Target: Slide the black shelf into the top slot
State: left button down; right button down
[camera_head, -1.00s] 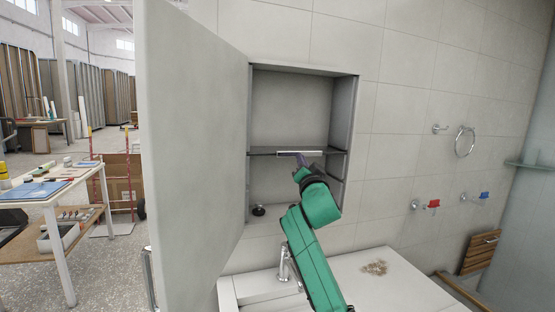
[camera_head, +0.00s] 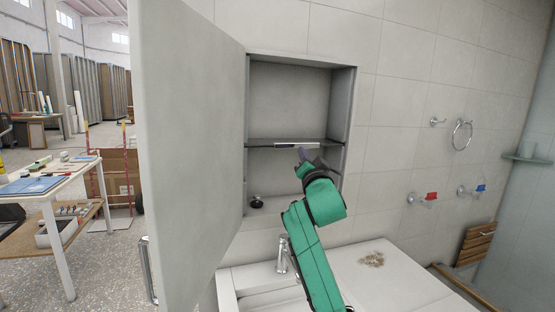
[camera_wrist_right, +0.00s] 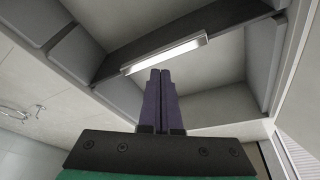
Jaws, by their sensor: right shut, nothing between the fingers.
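The black shelf (camera_head: 262,143) lies level across the open wall cabinet (camera_head: 351,110), about mid-height, with open space above and below. A bright metallic strip (camera_head: 297,145) runs along the middle of its front edge. My right gripper (camera_head: 302,155) is shut and empty, just below and in front of the strip. Its purple fingers (camera_wrist_right: 160,76) are pressed together; I cannot tell whether they touch the strip. My left gripper is not in view.
The open cabinet door (camera_head: 190,150) stands to the left. A small black object (camera_head: 256,202) sits on the cabinet floor. Below are a faucet (camera_head: 282,255) and white counter (camera_head: 390,290). Red (camera_head: 431,196) and blue (camera_head: 480,188) valve handles are on the right wall.

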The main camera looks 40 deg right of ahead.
jog(key=w+a+b+v, duration=0.1)
jog(key=b+v, duration=0.4)
jog(key=v, duration=0.8)
jog(key=shift+s+a+f+n, duration=0.25)
jog(key=shift+s+a+n, duration=0.1)
jog(key=shift+a, duration=0.1)
